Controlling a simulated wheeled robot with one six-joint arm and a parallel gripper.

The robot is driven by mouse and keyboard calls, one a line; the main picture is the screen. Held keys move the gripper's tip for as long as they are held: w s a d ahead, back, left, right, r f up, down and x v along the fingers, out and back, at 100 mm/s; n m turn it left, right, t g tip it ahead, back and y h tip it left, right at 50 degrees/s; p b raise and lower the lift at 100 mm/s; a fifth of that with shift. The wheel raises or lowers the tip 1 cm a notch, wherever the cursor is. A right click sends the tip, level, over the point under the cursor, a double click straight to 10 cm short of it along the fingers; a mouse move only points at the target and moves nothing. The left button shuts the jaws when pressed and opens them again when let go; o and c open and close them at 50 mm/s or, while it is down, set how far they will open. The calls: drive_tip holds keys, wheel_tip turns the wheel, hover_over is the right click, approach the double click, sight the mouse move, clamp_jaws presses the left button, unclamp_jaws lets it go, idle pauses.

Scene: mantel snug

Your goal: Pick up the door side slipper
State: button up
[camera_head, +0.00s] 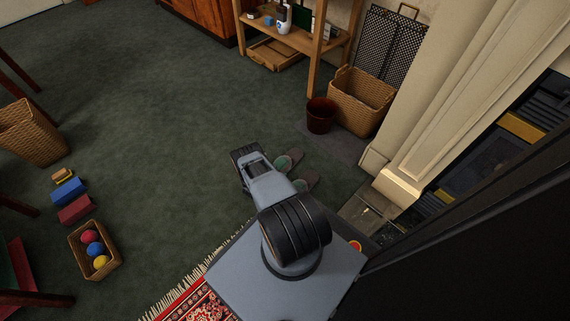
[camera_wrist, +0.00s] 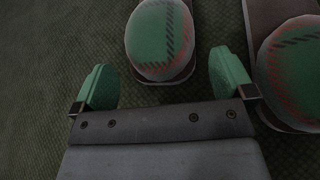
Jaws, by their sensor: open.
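Two green slippers with reddish trim and dark soles lie side by side on the carpet. In the wrist view, one slipper (camera_wrist: 158,38) has its rounded green toe just ahead of my gripper (camera_wrist: 164,76), lined up between the two green fingers. The fingers are wide apart with nothing held. The other slipper (camera_wrist: 296,62) is to the right, outside the right finger. In the head view, the upper slipper (camera_head: 291,158) and lower slipper (camera_head: 307,179) show beside my arm, which partly hides them. No door is clearly visible, so I cannot tell which slipper is door side.
A dark red bin (camera_head: 321,115) and a wicker basket (camera_head: 362,100) stand beyond the slippers, near the fireplace surround (camera_head: 440,105). A patterned rug (camera_head: 190,304) lies below my arm. A basket of balls (camera_head: 95,250) and blocks (camera_head: 72,200) are at left. Open carpet lies between.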

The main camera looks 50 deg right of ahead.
sight(278, 169)
drive_tip(key=b+x, duration=0.2)
drive_tip(key=x, duration=0.1)
drive_tip(key=shift+w+d+f, duration=0.1)
drive_tip(key=shift+d+f, duration=0.15)
drive_tip(key=shift+d, duration=0.05)
drive_tip(key=shift+d+f, duration=0.1)
drive_tip(key=shift+d, duration=0.45)
drive_tip(key=c, duration=0.7)
drive_tip(key=shift+o, duration=0.2)
